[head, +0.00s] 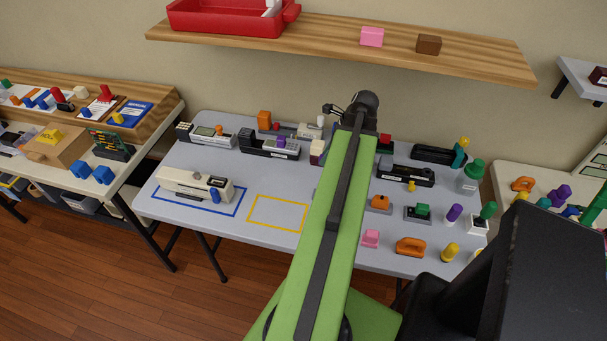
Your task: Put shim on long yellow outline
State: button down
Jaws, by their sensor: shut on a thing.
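A yellow outline (252,211) is marked on the grey table, right of a larger blue outline (238,205). The yellow outline's visible inside is bare, and its right end lies close to my arm. My gripper (333,109) is small in the head view, over the back of the table and pointing left. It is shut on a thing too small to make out. A small white piece (320,120) shows just below it; I cannot tell whether it is held or standing behind. I cannot pick out the shim for certain.
A cream handheld device (195,184) lies over the blue outline's back part. Several devices and coloured pieces crowd the table's back and right side. A wooden shelf (475,61) hangs above the back. My green arm hides part of the table's middle.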

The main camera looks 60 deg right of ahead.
jog(key=shift+a+r, duration=0.1)
jog(key=shift+r, duration=0.1)
jog(key=w+f+b, duration=0.2)
jog(key=w, duration=0.1)
jog(key=w+a+f+b, duration=0.1)
jog(key=w+f+b, duration=0.1)
jog(key=w, duration=0.2)
jog(key=w+f+b, duration=0.2)
jog(key=w+f, duration=0.1)
jog(key=shift+w+a+b, duration=0.15)
jog(key=shift+w+b, duration=0.2)
jog(key=shift+w, duration=0.05)
jog(key=shift+w+a+f, duration=0.1)
jog(key=shift+w, duration=0.25)
notch_tip(320, 180, down, 4)
jog(key=b, duration=0.4)
jog(key=shift+f, duration=0.15)
jog(key=shift+r, duration=0.2)
jog(key=shift+f, duration=0.1)
jog(key=c, duration=1.2)
grip_release()
